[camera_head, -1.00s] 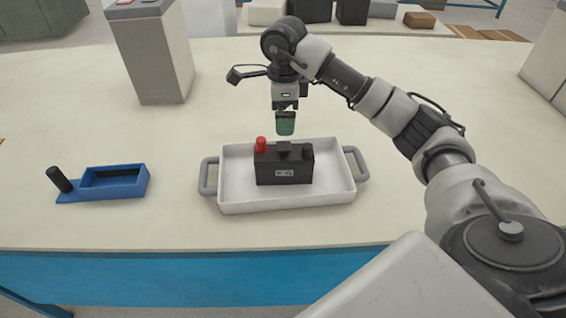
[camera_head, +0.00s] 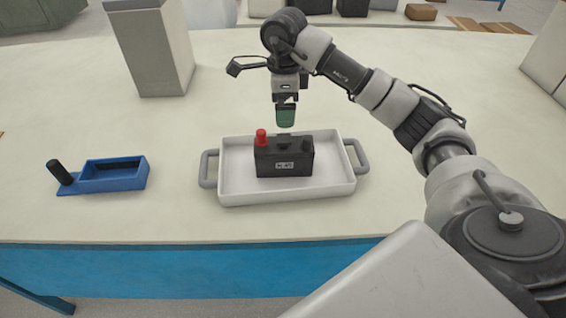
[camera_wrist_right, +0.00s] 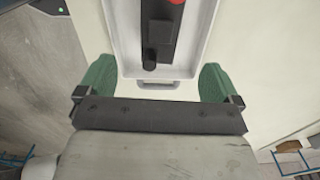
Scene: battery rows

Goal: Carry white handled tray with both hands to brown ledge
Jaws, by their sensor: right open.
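The white tray (camera_head: 235,190) with two grey handles lies on the cream worktop. A black battery (camera_head: 285,160) with a red terminal stands in it. The right handle (camera_head: 358,156) and left handle (camera_head: 208,168) are both free. My right gripper (camera_head: 286,117) appears just past the tray's far rim in the head view, raised above the worktop. In the right wrist view its green fingers (camera_wrist_right: 157,80) are spread wide and empty, with the tray's handle (camera_wrist_right: 155,85) between them in the picture but not held. My left gripper is not in view. I cannot make out the brown ledge with certainty.
A blue open-topped holder (camera_head: 105,175) with a black upright grip stands left of the tray. A grey-and-white box (camera_head: 150,50) stands at the back left. The worktop's blue front edge (camera_head: 180,268) is close. The worktop between the blue holder and the tray is clear.

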